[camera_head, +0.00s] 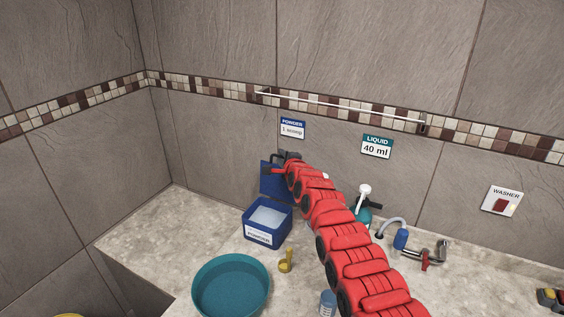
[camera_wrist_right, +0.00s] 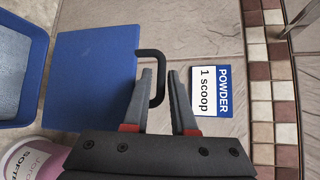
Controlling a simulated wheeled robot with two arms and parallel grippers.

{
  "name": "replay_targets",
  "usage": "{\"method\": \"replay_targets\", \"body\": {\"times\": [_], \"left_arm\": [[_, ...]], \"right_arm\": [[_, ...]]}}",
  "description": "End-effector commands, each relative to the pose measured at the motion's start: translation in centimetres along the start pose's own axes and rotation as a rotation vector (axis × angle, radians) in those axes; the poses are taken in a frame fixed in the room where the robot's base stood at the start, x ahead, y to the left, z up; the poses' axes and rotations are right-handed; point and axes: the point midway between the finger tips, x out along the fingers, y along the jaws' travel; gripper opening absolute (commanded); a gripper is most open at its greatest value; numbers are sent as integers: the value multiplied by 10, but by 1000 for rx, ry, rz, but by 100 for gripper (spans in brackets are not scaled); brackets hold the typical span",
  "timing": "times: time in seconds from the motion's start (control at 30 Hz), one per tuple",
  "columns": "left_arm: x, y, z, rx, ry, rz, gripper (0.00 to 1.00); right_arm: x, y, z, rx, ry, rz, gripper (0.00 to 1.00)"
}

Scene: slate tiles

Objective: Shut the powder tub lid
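The blue powder tub (camera_head: 249,222) stands on the counter with white powder showing inside. Its blue lid (camera_head: 270,183) stands raised at the back, near the wall; it also shows in the right wrist view (camera_wrist_right: 88,85). A black handle (camera_wrist_right: 158,75) sticks out from the lid's edge. My right gripper (camera_wrist_right: 159,78) is open, with one finger on each side of the handle's bar. In the head view my right gripper (camera_head: 284,160) is at the lid's upper edge, and the red arm hides the area to its right. My left gripper is not in view.
A teal basin (camera_head: 230,288) and a yellow scoop (camera_head: 286,262) are in front of the tub. A pump bottle (camera_head: 364,208) and a tap (camera_head: 394,224) stand to the right. A pink softener container (camera_wrist_right: 35,157) is close beside the lid. The counter left of the tub is clear.

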Motion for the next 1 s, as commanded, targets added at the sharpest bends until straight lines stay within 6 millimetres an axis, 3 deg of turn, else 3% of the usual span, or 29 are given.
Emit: {"method": "replay_targets", "body": {"times": [0.13,0.27,0.3,1.0], "left_arm": [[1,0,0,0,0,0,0],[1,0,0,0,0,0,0],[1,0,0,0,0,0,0],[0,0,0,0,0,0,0]], "right_arm": [[0,0,0,0,0,0,25],[0,0,0,0,0,0,1],[0,0,0,0,0,0,0],[0,0,0,0,0,1,0]]}}
